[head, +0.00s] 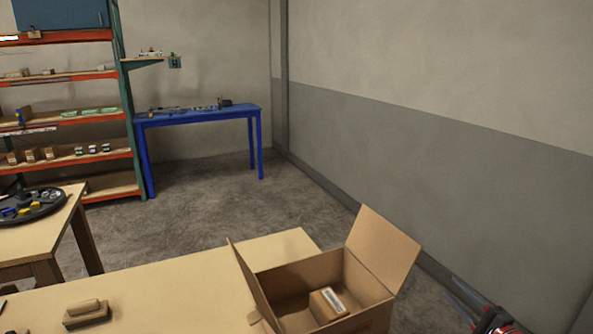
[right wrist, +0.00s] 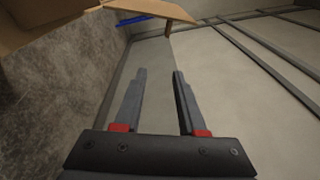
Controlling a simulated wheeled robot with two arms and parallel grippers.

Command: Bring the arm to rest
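My right gripper (right wrist: 158,75) shows in the right wrist view with its two fingers apart and nothing between them. In the head view, part of my right arm shows at the bottom right corner, to the right of the open cardboard box (head: 278,272). A flap of the box (right wrist: 150,9) shows at the top left of the right wrist view, beyond the fingers and apart from them. A small box with a white label (head: 327,304) lies inside the cardboard box. My left gripper is not in view.
The wooden table (head: 165,287) carries the box and a brush-like block (head: 87,313). A second table (head: 58,232) with a round black tray (head: 32,204) stands left. A blue table (head: 196,114) and shelves (head: 65,125) stand at the back. A grey wall (head: 440,160) runs along the right.

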